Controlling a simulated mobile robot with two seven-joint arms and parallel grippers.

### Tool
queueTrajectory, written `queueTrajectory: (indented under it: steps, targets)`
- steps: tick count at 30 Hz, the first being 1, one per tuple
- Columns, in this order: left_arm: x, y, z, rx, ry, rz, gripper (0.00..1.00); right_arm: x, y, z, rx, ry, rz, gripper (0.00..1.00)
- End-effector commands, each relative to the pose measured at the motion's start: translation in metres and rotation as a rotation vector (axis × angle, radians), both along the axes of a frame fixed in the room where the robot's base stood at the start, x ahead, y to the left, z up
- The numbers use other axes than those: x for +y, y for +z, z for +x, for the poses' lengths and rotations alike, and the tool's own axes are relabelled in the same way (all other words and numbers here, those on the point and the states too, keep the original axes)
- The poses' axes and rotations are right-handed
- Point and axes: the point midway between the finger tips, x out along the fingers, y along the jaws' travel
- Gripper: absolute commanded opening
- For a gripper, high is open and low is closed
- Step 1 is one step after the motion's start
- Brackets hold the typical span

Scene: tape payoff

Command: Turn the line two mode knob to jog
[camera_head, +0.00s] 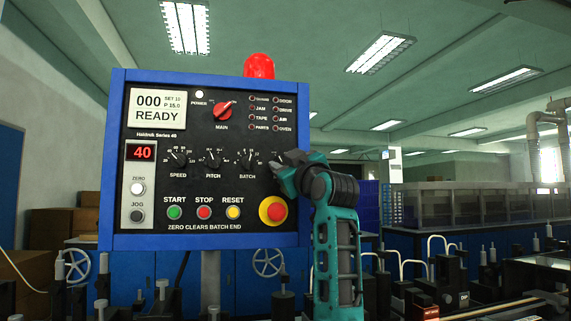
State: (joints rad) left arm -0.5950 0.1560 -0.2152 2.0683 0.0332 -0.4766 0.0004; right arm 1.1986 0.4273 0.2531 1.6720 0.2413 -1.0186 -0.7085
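A blue-framed control panel (190,239) fills the left middle of the head view. Its display reads READY. A row of black knobs carries the labels SPEED (177,159), PITCH (212,159) and BATCH (247,159). No label for line two or mode is legible; the area right of BATCH is covered by my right gripper. My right gripper (282,172), dark with a teal arm, is at the panel's right side, level with the knob row. Its fingers point left toward the panel; I cannot tell whether they touch or hold a knob. My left gripper is not in view.
A red MAIN switch (223,109) sits above the knobs. START (174,212), STOP (204,212) and RESET (233,212) buttons and a red emergency button (273,211) lie below, the last close to my gripper. A red beacon (259,66) tops the panel.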

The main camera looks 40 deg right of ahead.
Motion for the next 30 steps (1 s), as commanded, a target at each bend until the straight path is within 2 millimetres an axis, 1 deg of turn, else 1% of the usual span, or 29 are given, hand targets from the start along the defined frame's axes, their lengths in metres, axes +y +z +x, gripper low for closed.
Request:
queueTrajectory:
  steps: [8,11,18,21,30]
  targets:
    - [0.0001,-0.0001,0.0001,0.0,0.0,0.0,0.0,-0.0002,0.0002,0.0014,0.0,0.0,0.0,0.38]
    - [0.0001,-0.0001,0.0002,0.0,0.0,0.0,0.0,-0.0003,0.0003,0.0013,0.0,0.0,0.0,0.3]
    - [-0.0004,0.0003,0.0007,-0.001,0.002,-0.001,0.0,-0.0004,0.0001,0.0012,0.001,0.0,0.0,0.07]
    - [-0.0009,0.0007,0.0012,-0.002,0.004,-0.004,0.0,-0.0005,0.0,0.0012,0.001,0.0,0.0,0.0]
    - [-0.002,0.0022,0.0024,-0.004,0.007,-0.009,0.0,-0.0005,0.0001,0.0013,-0.001,0.0,0.003,0.0]
